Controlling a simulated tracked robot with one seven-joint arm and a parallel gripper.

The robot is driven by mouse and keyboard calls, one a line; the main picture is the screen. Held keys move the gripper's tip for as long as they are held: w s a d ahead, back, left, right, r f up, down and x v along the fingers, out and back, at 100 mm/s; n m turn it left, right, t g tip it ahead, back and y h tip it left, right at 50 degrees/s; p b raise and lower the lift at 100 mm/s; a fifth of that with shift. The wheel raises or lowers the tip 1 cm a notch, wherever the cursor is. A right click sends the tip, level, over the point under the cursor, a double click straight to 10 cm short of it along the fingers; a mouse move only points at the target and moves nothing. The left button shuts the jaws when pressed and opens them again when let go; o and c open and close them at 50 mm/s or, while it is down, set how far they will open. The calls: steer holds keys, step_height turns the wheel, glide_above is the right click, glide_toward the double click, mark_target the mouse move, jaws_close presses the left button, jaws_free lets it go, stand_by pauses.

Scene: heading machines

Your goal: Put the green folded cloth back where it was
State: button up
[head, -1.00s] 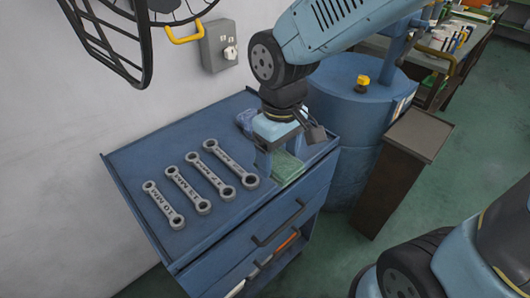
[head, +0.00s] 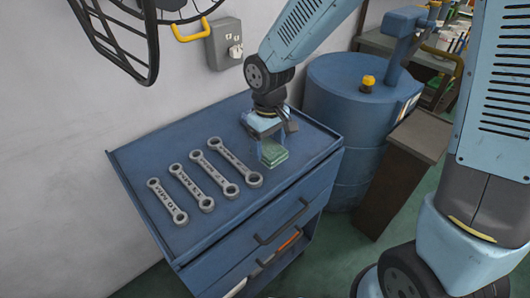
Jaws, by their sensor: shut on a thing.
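The green folded cloth (head: 273,156) is a small pale green pad in the head view, between the fingers of my gripper (head: 268,152). My gripper points down and is shut on it, over the right part of the blue cabinet's top (head: 210,128). I cannot tell whether the cloth touches the top or hangs just above it. The fingers and wrist hide part of the cloth and the surface behind it.
Several ring spanners (head: 207,181) lie in a row left of my gripper. A drawer with tools (head: 277,261) is below. A blue drum (head: 350,110) and a brown stand (head: 400,165) are on the right. The cabinet's back left corner is clear.

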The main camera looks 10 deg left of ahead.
mark_target(267, 152)
steer(key=shift+w+a+f, duration=0.2)
steer(key=shift+w+f, duration=0.35)
steer(key=shift+f, duration=1.7)
steer(key=o, duration=0.7)
steer(key=shift+c, duration=0.2)
